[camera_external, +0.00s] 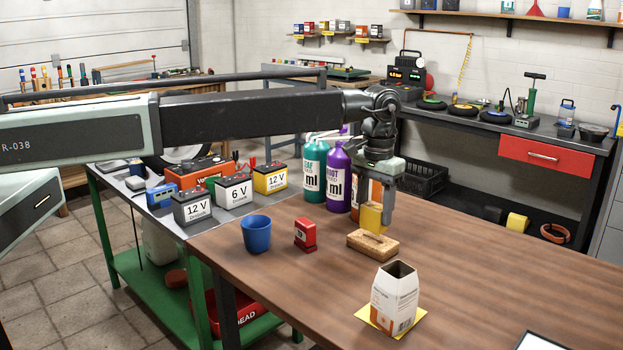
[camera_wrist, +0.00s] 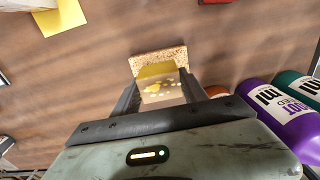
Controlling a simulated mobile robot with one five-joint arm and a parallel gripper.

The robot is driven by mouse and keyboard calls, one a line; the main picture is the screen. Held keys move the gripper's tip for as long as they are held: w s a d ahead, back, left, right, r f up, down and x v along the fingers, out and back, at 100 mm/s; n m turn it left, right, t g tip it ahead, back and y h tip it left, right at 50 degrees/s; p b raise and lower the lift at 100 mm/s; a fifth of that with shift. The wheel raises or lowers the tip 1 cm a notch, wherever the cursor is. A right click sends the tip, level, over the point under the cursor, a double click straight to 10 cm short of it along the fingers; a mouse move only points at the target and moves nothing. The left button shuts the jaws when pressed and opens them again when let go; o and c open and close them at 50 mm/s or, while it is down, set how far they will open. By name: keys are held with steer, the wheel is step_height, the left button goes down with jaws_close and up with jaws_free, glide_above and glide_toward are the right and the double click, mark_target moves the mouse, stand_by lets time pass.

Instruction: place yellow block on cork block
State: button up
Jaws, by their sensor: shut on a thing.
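My gripper (camera_external: 374,212) hangs over the brown wooden table and is shut on the yellow block (camera_external: 371,218). The cork block (camera_external: 372,245) lies flat on the table directly under the yellow block. In the external view the yellow block's lower edge is close above or touching the cork top; I cannot tell which. In the wrist view the yellow block (camera_wrist: 158,80) is between the two dark fingers (camera_wrist: 157,92), and the cork block (camera_wrist: 157,60) shows beyond it, partly hidden.
A white carton (camera_external: 395,296) stands on a yellow sheet in front. Teal (camera_external: 314,172) and purple (camera_external: 338,178) bottles stand close behind my gripper.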

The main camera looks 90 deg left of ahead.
mark_target(375, 206)
step_height(375, 206, down, 3)
steer(key=shift+r+b, duration=0.15)
steer(key=shift+b, duration=0.5)
steer(key=shift+r, duration=0.25)
steer(key=shift+f, duration=0.15)
steer(key=o, duration=1.4)
steer(key=shift+c, duration=0.2)
step_height(375, 206, up, 12)
steer(key=p, duration=1.2)
steer(key=shift+r+p, duration=0.25)
steer(key=shift+p, duration=0.05)
steer(key=shift+f, duration=0.1)
